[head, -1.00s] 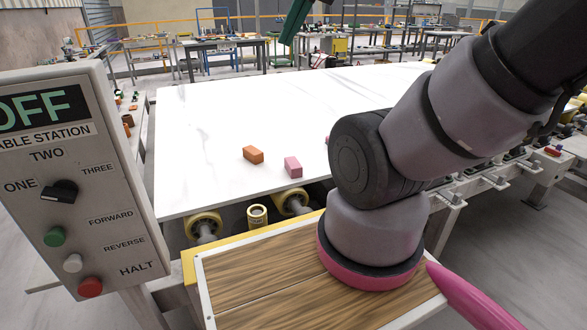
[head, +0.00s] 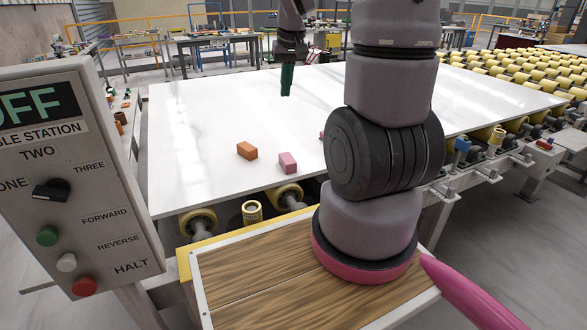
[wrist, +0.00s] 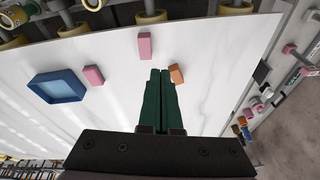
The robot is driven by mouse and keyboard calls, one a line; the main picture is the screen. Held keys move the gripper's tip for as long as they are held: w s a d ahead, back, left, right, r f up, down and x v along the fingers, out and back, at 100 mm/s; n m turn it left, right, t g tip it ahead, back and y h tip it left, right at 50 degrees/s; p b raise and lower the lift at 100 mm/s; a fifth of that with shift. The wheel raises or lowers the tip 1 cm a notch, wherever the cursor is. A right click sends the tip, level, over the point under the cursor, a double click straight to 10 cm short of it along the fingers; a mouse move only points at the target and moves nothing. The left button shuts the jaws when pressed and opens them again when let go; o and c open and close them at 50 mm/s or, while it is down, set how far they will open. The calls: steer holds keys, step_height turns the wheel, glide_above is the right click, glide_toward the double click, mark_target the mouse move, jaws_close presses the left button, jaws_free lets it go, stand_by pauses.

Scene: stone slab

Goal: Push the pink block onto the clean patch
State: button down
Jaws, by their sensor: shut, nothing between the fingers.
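A pink block (head: 288,162) lies on the white slab (head: 200,130) near its front edge. It also shows in the wrist view (wrist: 145,45), apart from my gripper. A second pink block (wrist: 93,75) lies left of it there; only a sliver (head: 321,135) shows beside my arm in the head view. My gripper (head: 286,94) has green fingers, shut and empty, pointing down over the far part of the slab. In the wrist view the fingertips (wrist: 160,71) appear close to an orange block (wrist: 177,74). I cannot make out a distinct clean patch.
The orange block (head: 247,151) lies left of the near pink block. A blue tray (wrist: 57,85) with a raised rim lies on the slab, hidden by my arm in the head view. Rollers (head: 198,222) line the front edge. A control box (head: 75,180) stands at left.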

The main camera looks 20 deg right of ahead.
steer(key=n+g, duration=0.1)
steer(key=g, duration=0.1)
glide_above(294, 176)
steer(key=s+a, duration=0.2)
steer(key=s, duration=0.2)
step_height(294, 176, down, 13)
steer(key=shift+n+g, duration=0.4)
steer(key=shift+g, duration=0.1)
steer(key=w+f, duration=0.1)
steer(key=f, duration=0.5)
steer(key=w+d+f, duration=0.1)
steer(key=f, duration=0.5)
steer(key=w+f, duration=0.1)
steer(key=f, duration=0.6)
steer(key=shift+d, duration=0.35)
steer(key=shift+w, duration=0.45)
steer(key=w, duration=1)
steer(key=w+d, duration=0.1)
steer(key=w, duration=0.4)
steer(key=shift+w, duration=0.3)
